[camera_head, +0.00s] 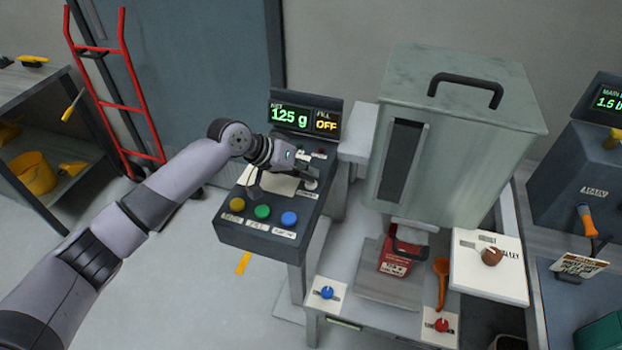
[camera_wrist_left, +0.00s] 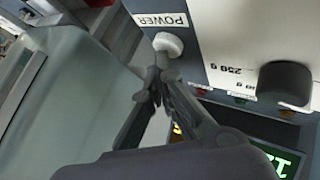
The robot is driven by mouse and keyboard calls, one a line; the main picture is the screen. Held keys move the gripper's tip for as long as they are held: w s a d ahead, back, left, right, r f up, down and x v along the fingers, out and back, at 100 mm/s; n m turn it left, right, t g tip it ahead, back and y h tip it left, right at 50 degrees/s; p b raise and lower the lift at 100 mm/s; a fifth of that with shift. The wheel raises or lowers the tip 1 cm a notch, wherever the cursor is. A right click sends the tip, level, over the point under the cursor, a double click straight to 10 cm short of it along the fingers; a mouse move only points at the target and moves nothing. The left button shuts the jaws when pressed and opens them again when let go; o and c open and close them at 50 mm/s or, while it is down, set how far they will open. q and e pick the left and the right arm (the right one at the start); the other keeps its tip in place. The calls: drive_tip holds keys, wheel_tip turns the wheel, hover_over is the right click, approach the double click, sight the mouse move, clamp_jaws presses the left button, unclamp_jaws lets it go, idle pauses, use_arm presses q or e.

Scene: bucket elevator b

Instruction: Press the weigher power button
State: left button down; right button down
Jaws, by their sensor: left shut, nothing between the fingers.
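The weigher's control panel (camera_head: 262,240) stands in the middle left of the head view, with a lit display (camera_head: 290,117) reading 125 g and FILL OFF. The white power button (camera_head: 311,184) is at the panel's right side. In the left wrist view the round white button (camera_wrist_left: 168,43) sits beside a POWER label (camera_wrist_left: 160,20). My left gripper (camera_head: 308,172) is shut and empty, and its fingertips (camera_wrist_left: 158,68) are right at the button. I cannot tell whether they touch it. My right gripper is not in view.
Yellow, green and blue buttons (camera_head: 262,211) line the panel's front edge. A dark knob (camera_wrist_left: 285,83) is near the power button. A red hand truck (camera_head: 130,108) leans behind my left arm.

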use_arm(q)
drive_tip(key=shift+r+p, duration=3.1)
drive_tip(key=shift+r, duration=0.05)
drive_tip(key=shift+f, duration=0.1)
